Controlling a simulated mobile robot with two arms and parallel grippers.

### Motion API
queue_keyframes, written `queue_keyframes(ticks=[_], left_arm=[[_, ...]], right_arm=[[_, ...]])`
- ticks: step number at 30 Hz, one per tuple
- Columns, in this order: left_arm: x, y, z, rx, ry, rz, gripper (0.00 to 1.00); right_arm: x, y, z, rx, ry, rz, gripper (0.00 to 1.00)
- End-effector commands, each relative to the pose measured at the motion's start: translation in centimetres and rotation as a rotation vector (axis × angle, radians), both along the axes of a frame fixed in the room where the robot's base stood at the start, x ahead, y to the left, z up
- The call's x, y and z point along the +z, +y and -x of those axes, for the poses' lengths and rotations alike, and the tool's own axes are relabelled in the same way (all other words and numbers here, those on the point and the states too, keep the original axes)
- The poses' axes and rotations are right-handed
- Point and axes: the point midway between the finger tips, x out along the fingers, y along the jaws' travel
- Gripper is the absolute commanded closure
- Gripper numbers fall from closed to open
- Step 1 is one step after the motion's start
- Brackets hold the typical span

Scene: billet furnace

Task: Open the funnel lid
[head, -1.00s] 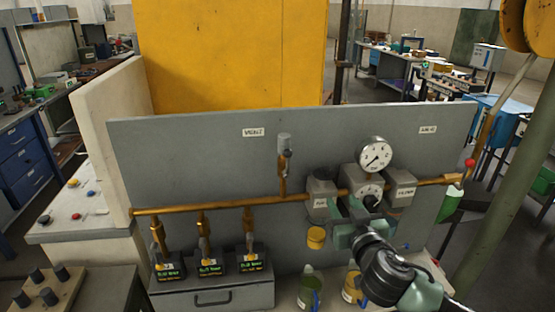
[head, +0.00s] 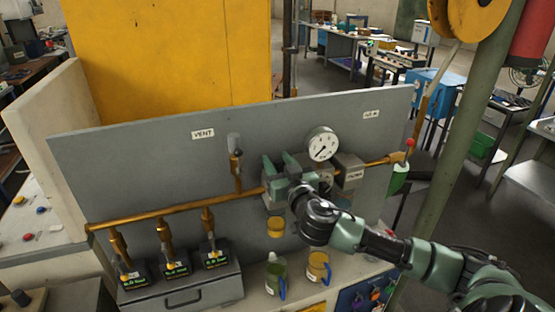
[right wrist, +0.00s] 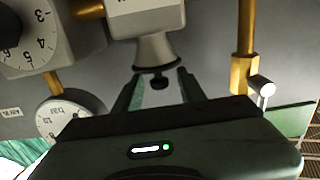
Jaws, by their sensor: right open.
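My right gripper (head: 279,162) is open and sits at the top of the left grey box on the copper pipe, largely covering it in the head view. The knob looks apart from both fingers. In the head view the funnel is hidden by the gripper. My left gripper is not in view.
A pressure gauge (head: 322,144) and the filter box (head: 348,171) are close right of the gripper. A vent valve (head: 235,163) rises from the copper pipe (head: 170,208) to the left. Bottles (head: 276,273) stand below. The grey panel (head: 120,165) is close behind.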

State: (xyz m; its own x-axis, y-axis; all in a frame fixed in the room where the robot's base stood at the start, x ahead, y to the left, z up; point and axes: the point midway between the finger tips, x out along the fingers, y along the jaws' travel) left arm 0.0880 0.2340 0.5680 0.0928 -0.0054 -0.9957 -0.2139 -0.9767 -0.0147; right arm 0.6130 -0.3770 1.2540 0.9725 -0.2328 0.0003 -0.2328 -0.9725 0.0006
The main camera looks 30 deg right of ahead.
Motion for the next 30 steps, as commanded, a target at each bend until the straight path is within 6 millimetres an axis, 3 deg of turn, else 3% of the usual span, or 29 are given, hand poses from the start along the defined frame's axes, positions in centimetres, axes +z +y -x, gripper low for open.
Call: queue_keyframes(ticks=[3, 7, 8, 20, 30], left_arm=[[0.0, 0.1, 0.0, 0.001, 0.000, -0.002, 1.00], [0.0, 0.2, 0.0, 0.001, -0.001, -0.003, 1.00], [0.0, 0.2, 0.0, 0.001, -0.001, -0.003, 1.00], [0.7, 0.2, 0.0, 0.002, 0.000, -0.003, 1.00], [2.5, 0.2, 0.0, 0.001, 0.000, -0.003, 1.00]], right_arm=[[0.0, 0.0, 0.0, 0.000, 0.000, 0.000, 0.60], [0.0, 0.0, 0.0, 0.000, 0.000, 0.000, 0.96], [0.0, 0.0, 0.0, 0.000, 0.000, 0.000, 1.00], [0.4, 0.0, -0.1, 0.000, 0.045, -0.013, 1.00], [1.6, -0.2, -0.9, 0.000, 0.267, -0.069, 1.00]])
